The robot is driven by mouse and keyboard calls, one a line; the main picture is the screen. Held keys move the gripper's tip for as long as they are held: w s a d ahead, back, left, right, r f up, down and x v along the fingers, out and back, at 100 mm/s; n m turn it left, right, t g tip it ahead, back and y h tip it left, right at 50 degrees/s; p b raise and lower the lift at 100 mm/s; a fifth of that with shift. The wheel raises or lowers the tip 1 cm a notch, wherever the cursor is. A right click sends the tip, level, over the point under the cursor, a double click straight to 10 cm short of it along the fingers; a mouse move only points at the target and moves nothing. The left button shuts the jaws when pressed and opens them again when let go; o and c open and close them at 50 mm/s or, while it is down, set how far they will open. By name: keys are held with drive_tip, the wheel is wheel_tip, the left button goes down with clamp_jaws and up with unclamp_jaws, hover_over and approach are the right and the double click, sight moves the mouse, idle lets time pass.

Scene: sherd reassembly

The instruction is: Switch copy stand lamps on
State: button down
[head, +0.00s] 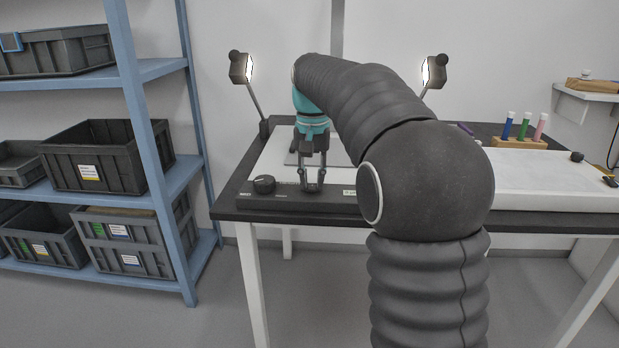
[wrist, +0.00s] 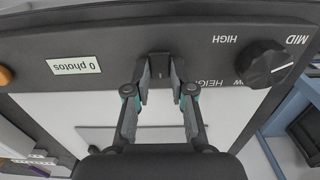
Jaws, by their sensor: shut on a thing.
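The copy stand has two lamps, a left one (head: 241,68) and a right one (head: 434,71), on thin arms. Both lamp faces look bright white. Its dark front panel (head: 222,196) runs along the table's front edge. My gripper (head: 312,188) points down at this panel, right of a round knob (head: 264,184). In the wrist view my gripper (wrist: 162,80) has its fingertips close on either side of a small dark switch (wrist: 158,92) on the panel. The fingers hide part of the switch, and its label is not readable.
The height knob (wrist: 269,65) and a "0 photos" display (wrist: 75,65) flank the fingers on the panel. An orange button (wrist: 5,76) is near the display. Blue shelving (head: 140,100) with grey crates stands left. A white-topped surface (head: 545,180) lies right.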

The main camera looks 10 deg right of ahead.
sight(312, 187)
drive_tip(key=c, duration=1)
unclamp_jaws()
drive_tip(key=shift+r, duration=0.15)
wheel_tip(312, 187, up, 12)
